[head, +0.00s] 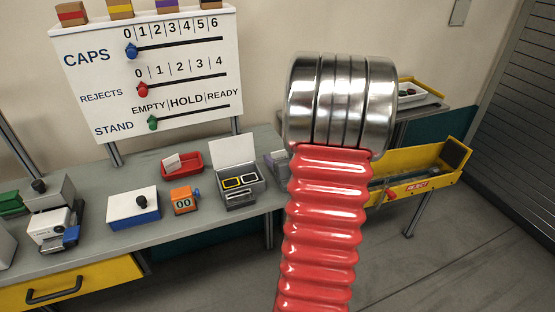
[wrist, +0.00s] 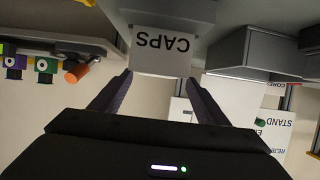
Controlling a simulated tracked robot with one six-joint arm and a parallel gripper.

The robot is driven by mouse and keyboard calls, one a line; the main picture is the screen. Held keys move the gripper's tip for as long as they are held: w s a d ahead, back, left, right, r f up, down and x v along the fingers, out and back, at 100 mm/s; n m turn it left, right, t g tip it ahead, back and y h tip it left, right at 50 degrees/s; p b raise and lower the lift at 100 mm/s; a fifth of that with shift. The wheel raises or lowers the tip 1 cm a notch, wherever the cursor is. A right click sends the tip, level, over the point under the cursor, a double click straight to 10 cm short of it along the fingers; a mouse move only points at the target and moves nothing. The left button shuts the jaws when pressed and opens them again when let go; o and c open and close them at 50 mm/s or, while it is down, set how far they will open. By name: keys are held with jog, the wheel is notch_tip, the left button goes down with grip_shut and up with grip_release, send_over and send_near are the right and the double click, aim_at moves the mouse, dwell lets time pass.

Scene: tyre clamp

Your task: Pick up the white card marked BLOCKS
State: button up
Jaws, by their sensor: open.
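I see no card with the word BLOCKS in either view. In the wrist view my gripper (wrist: 159,77) is open, with its two dark fingers apart and nothing held between them. Beyond the fingertips a white card marked CAPS (wrist: 163,52) appears upside down, against a light grey box (wrist: 168,12). I cannot tell the gap between fingers and card. In the head view a small white card (head: 172,161) lies in a red tray (head: 190,167), with no readable word. My arm covers the middle right there, and my gripper is hidden.
A grey bench (head: 90,258) holds a blue-and-white box (head: 134,207), an orange counter (head: 184,201) and an open grey case (head: 238,184). A white slider board (head: 150,75) stands behind. A yellow reject chute (head: 425,175) is at right. A grey box (wrist: 255,60) is beside the CAPS card.

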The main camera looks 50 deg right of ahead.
aim_at(279, 152)
jog(key=shift+w, duration=0.1)
jog(key=shift+d+x, duration=0.25)
jog(key=shift+x, duration=2.25)
jog(key=c, duration=1.1)
jog(key=shift+r, duration=0.1)
notch_tip(279, 152, up, 10)
jog(key=shift+f, duration=0.1)
